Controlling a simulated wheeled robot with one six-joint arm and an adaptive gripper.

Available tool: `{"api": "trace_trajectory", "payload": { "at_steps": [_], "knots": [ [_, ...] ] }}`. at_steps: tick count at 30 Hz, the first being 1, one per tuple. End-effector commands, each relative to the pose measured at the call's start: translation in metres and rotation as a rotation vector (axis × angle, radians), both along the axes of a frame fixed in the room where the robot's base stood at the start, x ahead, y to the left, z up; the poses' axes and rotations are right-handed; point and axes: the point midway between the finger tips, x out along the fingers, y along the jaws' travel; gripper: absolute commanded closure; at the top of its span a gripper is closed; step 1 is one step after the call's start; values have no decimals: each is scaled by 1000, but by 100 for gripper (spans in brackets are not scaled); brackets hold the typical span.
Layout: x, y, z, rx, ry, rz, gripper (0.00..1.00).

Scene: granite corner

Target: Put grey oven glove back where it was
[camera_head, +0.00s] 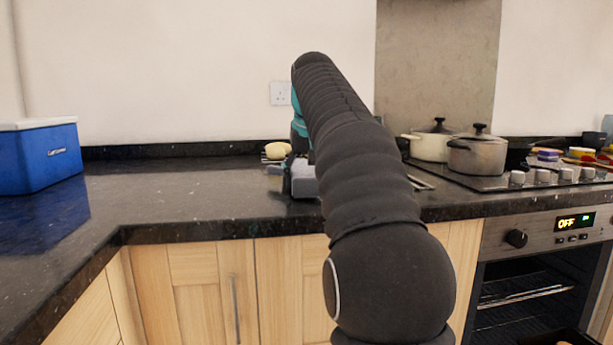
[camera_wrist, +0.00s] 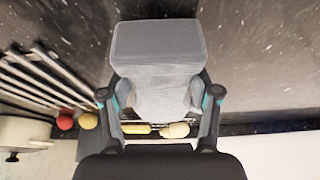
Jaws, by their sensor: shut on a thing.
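The grey oven glove (camera_wrist: 158,45) is between the two fingers of my gripper (camera_wrist: 160,98) in the wrist view. My gripper is shut on it. The glove's wide, boxy end points to the top of that view, and its narrower part lies between the fingers. In the head view the glove (camera_head: 304,182) shows just left of my dark arm, at the granite counter (camera_head: 200,195). My arm hides most of the gripper there. I cannot tell whether the glove touches the counter.
A pale yellow item (camera_head: 277,150) lies behind the glove. A blue box (camera_head: 38,157) stands at the left. Pots (camera_head: 478,155) stand on the hob at the right, above an oven (camera_head: 545,270). The counter between the box and the glove is clear.

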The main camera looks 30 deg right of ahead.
Motion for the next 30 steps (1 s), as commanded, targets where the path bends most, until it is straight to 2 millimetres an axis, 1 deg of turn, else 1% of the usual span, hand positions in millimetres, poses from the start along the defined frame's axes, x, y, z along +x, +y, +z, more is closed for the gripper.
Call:
{"api": "trace_trajectory", "payload": {
  "at_steps": [4, 5, 6, 8, 15, 17, 30],
  "knots": [
    [0, 0, 1, 0, -1, 0, 80],
    [0, 0, 1, 0, -1, 0, 33],
    [0, 0, 1, 0, -1, 0, 23],
    [0, 0, 1, 0, -1, 0, 9],
    [0, 0, 0, 0, 0, 0, 9],
    [0, 0, 0, 0, 0, 0, 0],
    [0, 0, 0, 0, 0, 0, 0]
  ]
}}
